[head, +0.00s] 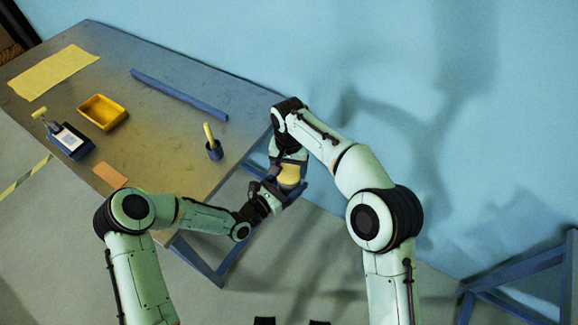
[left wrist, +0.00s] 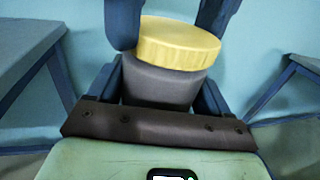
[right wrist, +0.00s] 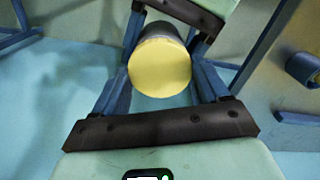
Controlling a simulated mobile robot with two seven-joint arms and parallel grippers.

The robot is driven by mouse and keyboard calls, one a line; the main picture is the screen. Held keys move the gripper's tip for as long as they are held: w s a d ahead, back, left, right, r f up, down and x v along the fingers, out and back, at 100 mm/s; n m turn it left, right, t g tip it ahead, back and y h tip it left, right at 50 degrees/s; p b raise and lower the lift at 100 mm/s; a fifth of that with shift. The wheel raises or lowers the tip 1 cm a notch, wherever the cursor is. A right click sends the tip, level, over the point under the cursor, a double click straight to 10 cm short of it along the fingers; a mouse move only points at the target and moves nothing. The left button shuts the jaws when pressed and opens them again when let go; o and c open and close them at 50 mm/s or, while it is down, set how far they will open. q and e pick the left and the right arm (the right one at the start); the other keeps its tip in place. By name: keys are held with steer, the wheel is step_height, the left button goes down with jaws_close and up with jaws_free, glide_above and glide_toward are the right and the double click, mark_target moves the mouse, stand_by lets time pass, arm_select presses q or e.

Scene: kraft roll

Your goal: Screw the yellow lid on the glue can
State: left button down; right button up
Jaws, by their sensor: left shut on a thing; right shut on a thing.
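The glue can (left wrist: 160,85) is a grey cylinder held in the air off the table's near right corner. My left gripper (head: 282,192) is shut around its body, with one finger on each side in the left wrist view. The yellow lid (left wrist: 178,44) sits on the can's mouth, with no clear gap visible between them. My right gripper (head: 289,170) is shut on the lid, and its fingers come down from the top of the left wrist view. In the right wrist view the lid's round top (right wrist: 160,70) faces the camera between the fingers. Thread engagement is hidden.
A blue wall stands behind.

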steer(key=m, duration=0.9)
steer(key=shift+a, duration=0.1)
steer(key=m, duration=1.2)
steer(key=shift+w, duration=0.1)
steer(key=m, duration=0.7)
steer(key=f+m, duration=0.1)
steer(key=m, duration=0.1)
steer(key=shift+d+m, duration=0.2)
steer(key=shift+m, duration=0.2)
steer(key=shift+a+r+m, duration=0.1)
steer(key=shift+r+m, duration=0.3)
steer(key=shift+m, duration=0.2)
